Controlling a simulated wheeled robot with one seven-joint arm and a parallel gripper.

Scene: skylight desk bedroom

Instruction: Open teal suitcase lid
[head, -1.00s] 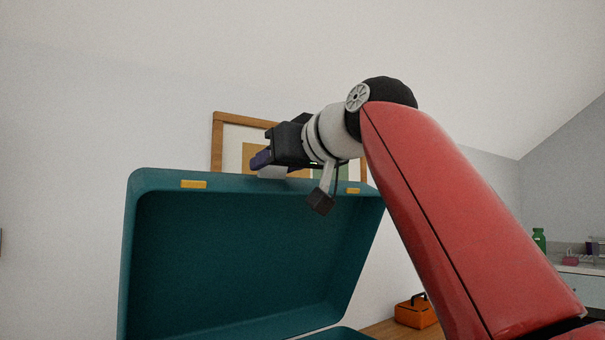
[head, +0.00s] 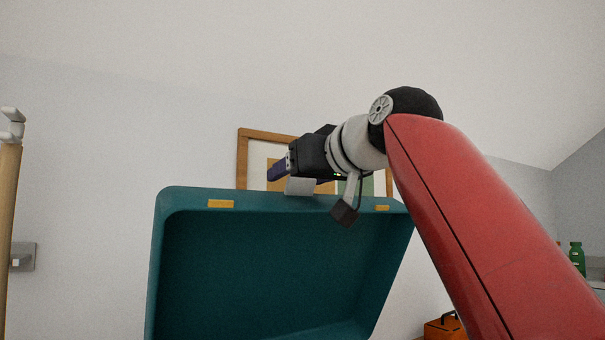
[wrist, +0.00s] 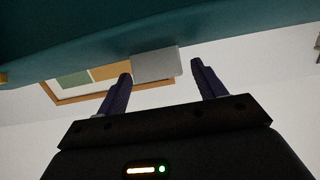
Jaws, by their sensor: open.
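The teal suitcase lid (head: 270,270) stands raised, its hollow inside facing me in the head view. Two yellow latches (head: 221,203) sit along its upper edge. A pale grey tab (head: 299,186) shows at the middle of that edge, and it also shows in the wrist view (wrist: 156,65). My gripper (head: 280,170) is at the lid's top edge, beside the tab. In the wrist view its two dark purple fingers (wrist: 160,85) are spread apart, with the tab seen between them. I cannot tell whether a finger touches the tab. The suitcase's lower part is out of view.
A wooden-framed picture (head: 243,155) hangs on the wall behind the lid. An orange toolbox (head: 444,328) is at the lower right, and a green bottle (head: 577,257) is at the far right. A wooden post (head: 9,220) stands at the left edge.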

